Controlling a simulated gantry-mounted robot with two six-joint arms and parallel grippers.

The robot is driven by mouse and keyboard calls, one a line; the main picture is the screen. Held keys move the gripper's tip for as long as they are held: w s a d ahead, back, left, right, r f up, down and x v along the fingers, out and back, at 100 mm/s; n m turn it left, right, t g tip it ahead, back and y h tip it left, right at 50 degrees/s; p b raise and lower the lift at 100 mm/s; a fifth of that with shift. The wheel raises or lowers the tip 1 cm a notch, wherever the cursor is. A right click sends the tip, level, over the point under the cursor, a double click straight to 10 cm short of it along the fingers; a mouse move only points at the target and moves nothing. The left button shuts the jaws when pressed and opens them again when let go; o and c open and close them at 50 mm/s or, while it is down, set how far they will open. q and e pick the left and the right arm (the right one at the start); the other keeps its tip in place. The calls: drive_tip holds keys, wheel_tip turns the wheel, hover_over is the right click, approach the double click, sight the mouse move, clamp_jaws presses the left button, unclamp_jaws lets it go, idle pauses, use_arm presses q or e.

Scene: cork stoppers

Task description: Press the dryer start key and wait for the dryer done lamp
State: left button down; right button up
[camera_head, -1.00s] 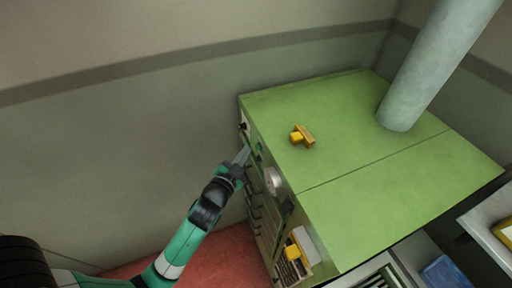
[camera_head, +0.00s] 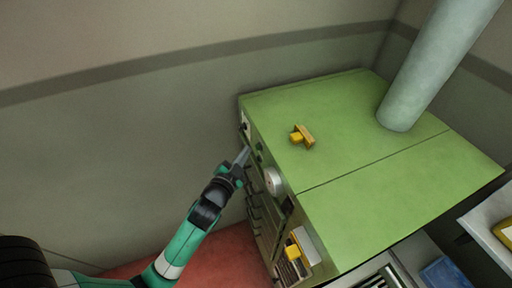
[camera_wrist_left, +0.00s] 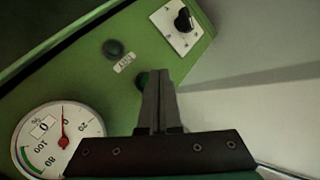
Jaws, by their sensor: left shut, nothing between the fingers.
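The dryer is a green cabinet (camera_head: 350,130) with its control panel on the side facing my left arm. My left gripper (camera_head: 244,153) is shut and empty, with its tips close to that panel. My right gripper is not in view.
A round gauge (camera_wrist_left: 60,138) and a black knob on a white plate (camera_wrist_left: 183,20) are on the same panel. A yellow block-like item (camera_head: 302,136) sits on the green top, and a pale pipe (camera_head: 430,75) rises from it. The grey wall is behind.

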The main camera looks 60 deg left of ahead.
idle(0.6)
use_arm(q)
drive_tip(key=shift+w, duration=0.4)
drive_tip(key=shift+w+d, duration=0.1)
drive_tip(key=shift+w, duration=0.35)
idle(0.5)
drive_tip(key=shift+s, duration=0.85)
drive_tip(key=shift+s+p, duration=0.1)
drive_tip(key=shift+p, duration=0.25)
drive_tip(key=s+p, duration=0.1)
drive_tip(key=s, duration=0.1)
drive_tip(key=s+a+p, duration=0.1)
drive_tip(key=s, duration=0.1)
drive_tip(key=shift+s+p, duration=0.3)
drive_tip(key=shift+s, duration=0.1)
